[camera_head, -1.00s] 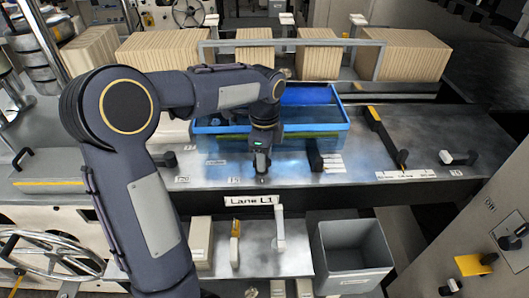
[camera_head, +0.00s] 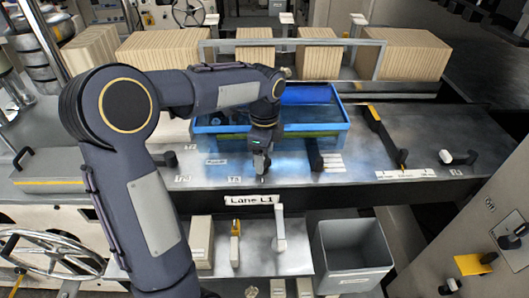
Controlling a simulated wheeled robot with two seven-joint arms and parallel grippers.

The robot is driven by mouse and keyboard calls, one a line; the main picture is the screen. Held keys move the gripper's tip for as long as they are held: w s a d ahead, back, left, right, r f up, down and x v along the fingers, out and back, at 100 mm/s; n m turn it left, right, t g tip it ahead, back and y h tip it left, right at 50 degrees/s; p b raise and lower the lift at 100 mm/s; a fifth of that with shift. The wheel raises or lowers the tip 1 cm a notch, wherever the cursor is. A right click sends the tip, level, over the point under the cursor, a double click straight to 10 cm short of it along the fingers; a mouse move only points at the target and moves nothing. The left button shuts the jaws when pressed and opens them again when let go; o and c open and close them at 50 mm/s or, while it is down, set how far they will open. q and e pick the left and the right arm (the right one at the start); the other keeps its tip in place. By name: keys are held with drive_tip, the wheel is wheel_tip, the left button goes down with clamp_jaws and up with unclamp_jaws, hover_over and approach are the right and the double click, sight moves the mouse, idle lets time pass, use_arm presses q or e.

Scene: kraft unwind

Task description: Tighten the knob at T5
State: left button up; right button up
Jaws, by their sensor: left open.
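My left gripper (camera_head: 262,173) points down over the steel deck of the bench, in front of the blue tray, with its fingertips close to the deck. Its jaws are open. Small white labels sit on the deck to its left; the nearest label (camera_head: 234,179) seems to read T5, though the print is small. No knob shows clearly at the fingertips; the gripper may hide one. A dark knob (camera_head: 169,158) stands farther left, and a black handle (camera_head: 315,157) stands to the gripper's right. My right gripper is not in view.
A blue tray (camera_head: 222,128) lies behind the gripper. A yellow-black lever (camera_head: 387,137) and a black-and-white handle (camera_head: 457,158) are on the right. Below the deck edge are a Lane L1 sign (camera_head: 249,200), a shelf and a grey bin (camera_head: 351,268).

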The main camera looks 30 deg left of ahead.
sight(265, 159)
use_arm(q)
wheel_tip(265, 159, up, 8)
drive_tip(key=shift+f+b, duration=0.1)
drive_tip(key=shift+b, duration=0.3)
drive_tip(key=shift+s, duration=0.1)
idle(0.4)
drive_tip(key=shift+s+n, duration=0.3)
drive_tip(key=shift+s, duration=0.05)
drive_tip(key=s+d+f+n+t+h, duration=0.2)
drive_tip(key=s+d+f+n, duration=0.1)
drive_tip(key=s+n, duration=0.5)
drive_tip(key=s+d+f+n+t+h, duration=0.1)
drive_tip(key=s+d+f+n+t, duration=0.2)
drive_tip(key=s+n, duration=0.6)
drive_tip(key=s+f, duration=0.1)
drive_tip(key=s, duration=0.3)
drive_tip(key=shift+s+d+f+t+h+b, duration=0.2)
drive_tip(key=shift+s+d+t+h+b, duration=0.1)
drive_tip(key=shift+s+d+h+b, duration=0.1)
